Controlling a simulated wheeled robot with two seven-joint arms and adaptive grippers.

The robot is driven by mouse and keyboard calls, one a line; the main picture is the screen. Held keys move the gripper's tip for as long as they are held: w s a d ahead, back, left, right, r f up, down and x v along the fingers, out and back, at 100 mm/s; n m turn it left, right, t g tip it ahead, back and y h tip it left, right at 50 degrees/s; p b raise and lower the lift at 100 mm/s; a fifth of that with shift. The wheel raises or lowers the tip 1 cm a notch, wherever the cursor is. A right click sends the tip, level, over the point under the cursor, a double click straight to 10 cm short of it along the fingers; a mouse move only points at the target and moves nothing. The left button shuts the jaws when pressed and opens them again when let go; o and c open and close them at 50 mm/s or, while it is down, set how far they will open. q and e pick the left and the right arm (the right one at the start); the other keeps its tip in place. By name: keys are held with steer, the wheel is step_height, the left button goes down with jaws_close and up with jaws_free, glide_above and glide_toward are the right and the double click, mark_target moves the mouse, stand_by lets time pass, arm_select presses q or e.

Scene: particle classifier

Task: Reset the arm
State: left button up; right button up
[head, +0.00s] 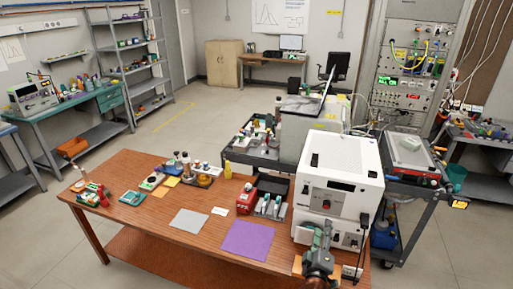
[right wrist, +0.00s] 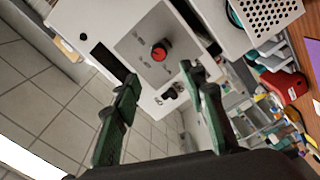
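My right gripper (head: 320,238) is at the lower right of the head view, in front of the white boxy instrument (head: 338,180) on the wooden table. In the right wrist view the two green-and-dark fingers of my right gripper (right wrist: 158,76) stand apart, with nothing between them. Beyond them is the tilted front panel of the white instrument (right wrist: 125,25), with a red knob (right wrist: 158,52) and a dark display. The fingers do not appear to touch the knob. My left gripper is in neither view.
The wooden table (head: 130,210) holds a purple sheet (head: 248,241), a grey sheet (head: 189,222), a red box (head: 246,199) and several small items. A dark cart (head: 410,188) stands to the right. Open floor lies to the left and behind.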

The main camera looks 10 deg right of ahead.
steer(key=s+d+f+m+g+y, duration=0.2)
steer(key=s+f+g, duration=0.1)
steer(key=s+f, duration=0.65)
steer(key=s+d+f+m+g+y, duration=0.2)
steer(key=s+f+m+g, duration=0.1)
steer(key=s+f, duration=0.65)
steer(key=s+a+f+m+g+y, duration=0.1)
steer(key=s+a+f+g+y, duration=0.15)
steer(key=s+f, duration=0.45)
steer(key=s+a+f+g+y, duration=0.2)
steer(key=s+a+f+g, duration=0.2)
steer(key=s, duration=0.7)
steer(key=s+a+f, duration=0.1)
steer(key=s+f, duration=0.1)
steer(key=f, duration=1.3)
steer(key=s+f, duration=0.2)
steer(key=f, duration=1.3)
steer(key=s+f+g, duration=0.2)
steer(key=s+f, duration=1.4)
steer(key=s, duration=0.3)
steer(key=shift+a+f+n, duration=0.2)
steer(key=shift+n, duration=0.2)
steer(key=shift+s+y, duration=0.1)
steer(key=shift+y, duration=0.15)
steer(key=shift+c, duration=0.3)
